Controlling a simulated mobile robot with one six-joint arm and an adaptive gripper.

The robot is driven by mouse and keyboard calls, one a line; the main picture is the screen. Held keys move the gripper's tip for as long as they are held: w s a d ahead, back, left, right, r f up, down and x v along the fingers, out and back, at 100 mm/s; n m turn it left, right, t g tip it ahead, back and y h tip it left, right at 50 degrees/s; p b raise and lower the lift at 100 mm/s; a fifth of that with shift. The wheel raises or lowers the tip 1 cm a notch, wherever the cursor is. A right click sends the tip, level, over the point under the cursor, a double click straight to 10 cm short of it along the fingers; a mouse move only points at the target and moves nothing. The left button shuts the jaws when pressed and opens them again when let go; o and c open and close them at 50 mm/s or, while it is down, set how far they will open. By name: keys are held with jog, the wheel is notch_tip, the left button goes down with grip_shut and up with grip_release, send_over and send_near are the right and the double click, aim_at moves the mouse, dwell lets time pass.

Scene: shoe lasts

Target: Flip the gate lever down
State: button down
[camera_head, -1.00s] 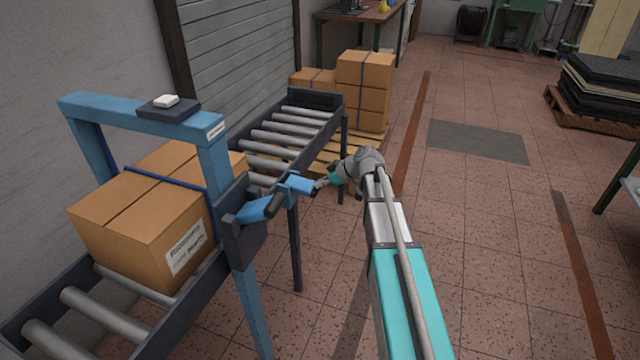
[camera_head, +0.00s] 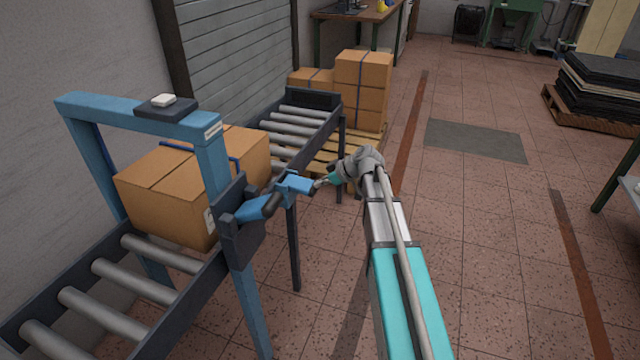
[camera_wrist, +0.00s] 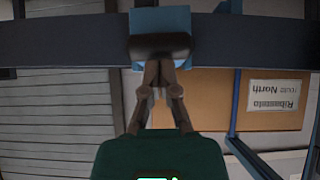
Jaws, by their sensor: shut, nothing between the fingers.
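The gate lever (camera_head: 258,208) is a blue arm on the side of the blue gate frame (camera_head: 211,165). It sticks out to the right toward my gripper and looks roughly level, with a dark cross grip at its outer end. My gripper (camera_head: 318,184) is shut and empty, its tips close to that end. In the wrist view the fingertips (camera_wrist: 159,72) meet right at the dark grip (camera_wrist: 159,45), in front of the blue lever end (camera_wrist: 160,18). I cannot tell whether they touch it.
A cardboard box (camera_head: 165,200) with a blue strap sits on the roller conveyor (camera_head: 110,280) under the gate; it also shows in the wrist view (camera_wrist: 262,88). Stacked boxes (camera_head: 362,90) stand on a pallet behind.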

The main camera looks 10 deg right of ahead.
jog(key=p+v, duration=0.8)
jog(key=v, duration=0.4)
jog(key=shift+s+d+r, duration=0.2)
jog(key=shift+r, duration=0.05)
dwell(0.4)
jog(key=s+a+f+m+g+h, duration=0.35)
jog(key=s+a+m, duration=0.2)
jog(key=s, duration=0.45)
jog(key=s+a+f+m+g+h, duration=0.25)
jog(key=s+a+m+h, duration=0.3)
jog(key=s, duration=0.45)
notch_tip(320, 180, up, 21)
jog(key=p, duration=2.1)
jog(key=shift+w+d+f+t+y, duration=0.2)
jog(key=shift+w+d+t+y, duration=0.05)
jog(key=shift+t+y, duration=0.05)
